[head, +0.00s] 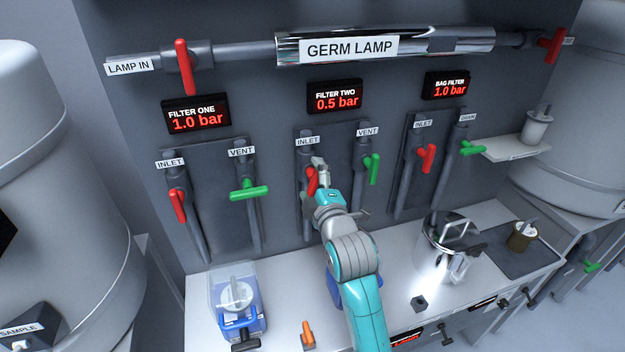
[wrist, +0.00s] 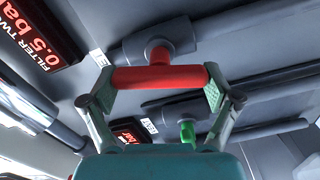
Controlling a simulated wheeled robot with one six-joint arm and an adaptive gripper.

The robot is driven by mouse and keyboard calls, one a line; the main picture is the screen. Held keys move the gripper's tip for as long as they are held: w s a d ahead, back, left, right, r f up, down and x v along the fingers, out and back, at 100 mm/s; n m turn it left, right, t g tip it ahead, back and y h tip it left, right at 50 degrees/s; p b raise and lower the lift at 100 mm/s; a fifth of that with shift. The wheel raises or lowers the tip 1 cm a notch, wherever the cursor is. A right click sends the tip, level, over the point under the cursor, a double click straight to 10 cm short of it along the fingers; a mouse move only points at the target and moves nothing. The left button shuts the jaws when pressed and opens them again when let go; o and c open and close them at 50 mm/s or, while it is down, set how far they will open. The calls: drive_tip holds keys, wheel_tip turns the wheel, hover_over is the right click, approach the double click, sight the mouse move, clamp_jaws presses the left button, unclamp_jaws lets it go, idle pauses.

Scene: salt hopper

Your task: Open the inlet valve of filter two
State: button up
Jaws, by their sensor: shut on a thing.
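The red inlet handle of filter two (head: 311,181) is on the wall panel below the INLET label, partly hidden by my gripper (head: 320,176). In the wrist view the red handle (wrist: 160,78) lies across the picture, roughly in line with the grey pipe behind it. My gripper (wrist: 158,86) is shut on it, with one finger at each end of the bar. The filter two display (head: 337,96) reads 0.5 bar. The green vent handle (head: 374,168) of filter two is just to the right, apart from my gripper.
Filter one's red inlet handle (head: 178,206) and green vent handle (head: 248,190) are to the left. The bag filter's red inlet handle (head: 427,158) is to the right. Below stands a bench (head: 390,281) with a clear blue-based container (head: 238,300) and a steel pot (head: 447,240).

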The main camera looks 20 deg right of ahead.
drive_tip(key=shift+f+n, duration=0.2)
drive_tip(key=shift+n, duration=1.4)
drive_tip(key=o, duration=0.9)
drive_tip(key=s, duration=1.2)
